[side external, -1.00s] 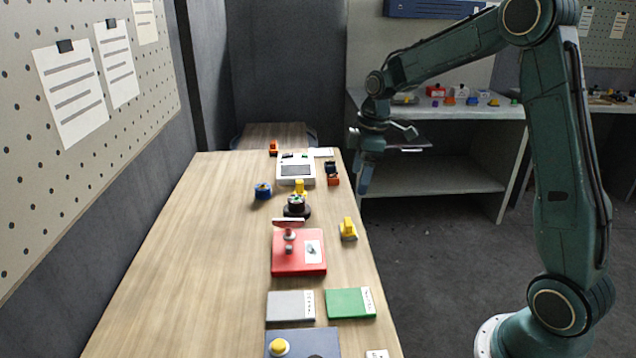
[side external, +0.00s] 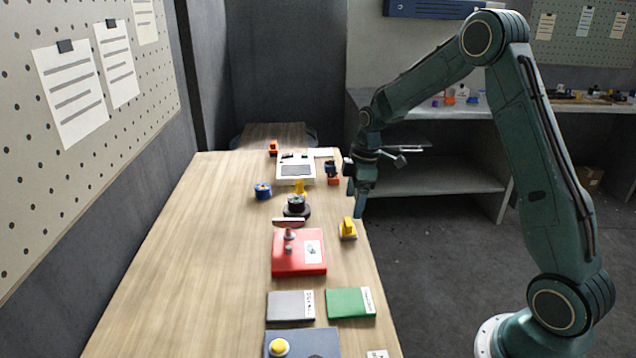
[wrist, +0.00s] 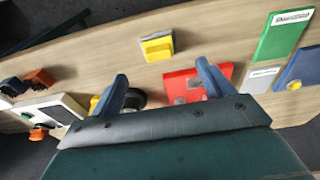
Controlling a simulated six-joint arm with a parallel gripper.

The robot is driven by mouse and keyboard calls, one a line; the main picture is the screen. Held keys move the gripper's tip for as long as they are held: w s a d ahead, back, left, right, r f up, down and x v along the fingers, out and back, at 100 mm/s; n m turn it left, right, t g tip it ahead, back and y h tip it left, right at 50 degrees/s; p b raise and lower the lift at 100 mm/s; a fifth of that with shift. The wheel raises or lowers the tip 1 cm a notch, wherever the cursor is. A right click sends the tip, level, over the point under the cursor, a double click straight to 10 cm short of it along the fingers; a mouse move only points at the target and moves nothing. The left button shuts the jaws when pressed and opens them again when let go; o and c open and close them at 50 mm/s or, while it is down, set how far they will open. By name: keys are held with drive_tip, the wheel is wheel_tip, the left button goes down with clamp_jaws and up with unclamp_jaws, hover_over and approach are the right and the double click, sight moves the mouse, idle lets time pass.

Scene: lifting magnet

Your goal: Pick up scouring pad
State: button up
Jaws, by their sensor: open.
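My gripper (side external: 360,204) is above the table's right edge, farther back than the green pad. In the wrist view my gripper (wrist: 163,73) has its fingers wide apart with nothing between them.
A yellow handled piece (side external: 348,229) stands near the right edge, between my gripper and the green pad. A red box (side external: 299,262), a black round piece (side external: 296,207) and a blue round piece (side external: 263,191) are nearby. The table's left side is clear.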

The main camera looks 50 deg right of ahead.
sight(349, 221)
drive_tip(key=shift+w+a+f, duration=0.1)
drive_tip(key=shift+f, duration=0.65)
drive_tip(key=shift+w+a+f, duration=0.1)
drive_tip(key=shift+f, duration=0.6)
drive_tip(key=shift+w+a+f, duration=0.1)
drive_tip(key=shift+w+f, duration=0.05)
drive_tip(key=shift+f, duration=1.15)
drive_tip(key=shift+w+a+f, duration=0.1)
drive_tip(key=shift+w+f, duration=0.05)
drive_tip(key=shift+f, duration=1.1)
drive_tip(key=c, duration=1.1)
